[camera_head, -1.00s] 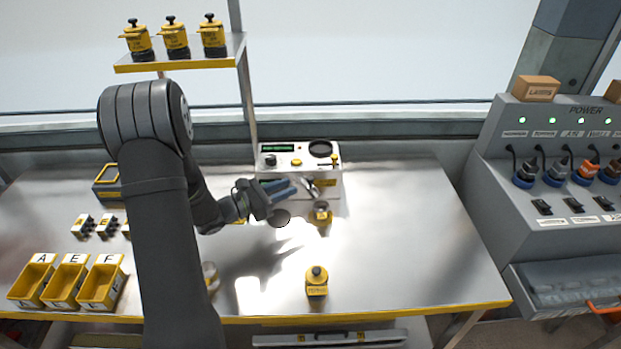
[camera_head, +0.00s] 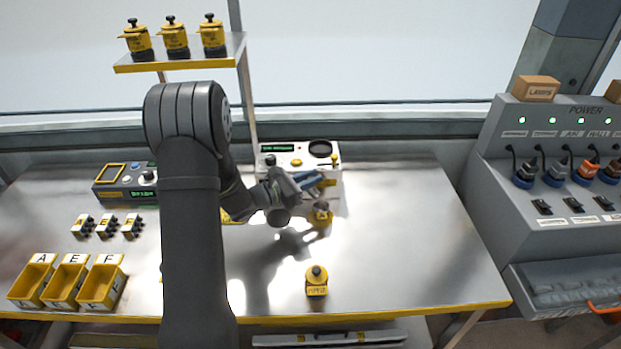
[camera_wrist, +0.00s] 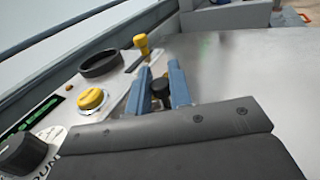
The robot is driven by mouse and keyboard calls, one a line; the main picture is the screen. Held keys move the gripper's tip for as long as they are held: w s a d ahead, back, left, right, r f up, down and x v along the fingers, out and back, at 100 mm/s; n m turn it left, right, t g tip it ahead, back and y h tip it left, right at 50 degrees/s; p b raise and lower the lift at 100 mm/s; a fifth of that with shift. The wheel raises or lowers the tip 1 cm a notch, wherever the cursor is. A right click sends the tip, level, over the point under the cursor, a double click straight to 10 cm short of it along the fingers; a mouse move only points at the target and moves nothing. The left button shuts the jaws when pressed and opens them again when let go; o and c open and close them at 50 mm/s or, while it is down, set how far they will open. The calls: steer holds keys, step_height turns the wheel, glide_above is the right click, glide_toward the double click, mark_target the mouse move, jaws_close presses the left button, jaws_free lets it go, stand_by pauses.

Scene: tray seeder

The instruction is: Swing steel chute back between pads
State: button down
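My gripper (camera_head: 314,180) is at the front of the white seeder machine (camera_head: 270,160), above a yellow canister (camera_head: 320,214). In the wrist view, its two blue fingers (camera_wrist: 160,78) stand apart. The machine's top (camera_wrist: 112,90) has a yellow knob, a black ring and a yellow post. The steel chute cannot be picked out now; my gripper covers the machine's front. I cannot make out the pads.
Another yellow canister (camera_head: 316,283) stands near the bench's front edge. Yellow bins (camera_head: 100,285) marked A, E and F, small blocks (camera_head: 106,226) and a grey control box (camera_head: 118,192) are at left. The power console (camera_head: 560,190) is at right. The bench's right side is clear.

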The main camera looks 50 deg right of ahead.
steer(key=shift+g, duration=0.3)
steer(key=shift+w+a+m+g+y, duration=0.1)
steer(key=shift+a+m+g+y, duration=0.3)
steer(key=shift+m+g, duration=0.4)
steer(key=shift+a+m+g+y, duration=0.2)
steer(key=shift+m+g+y, duration=0.3)
steer(key=shift+m+g, duration=0.3)
steer(key=c, duration=1.6)
jaws_free()
steer(key=v, duration=1.7)
steer(key=shift+w+a, duration=0.1)
steer(key=shift+w, duration=0.15)
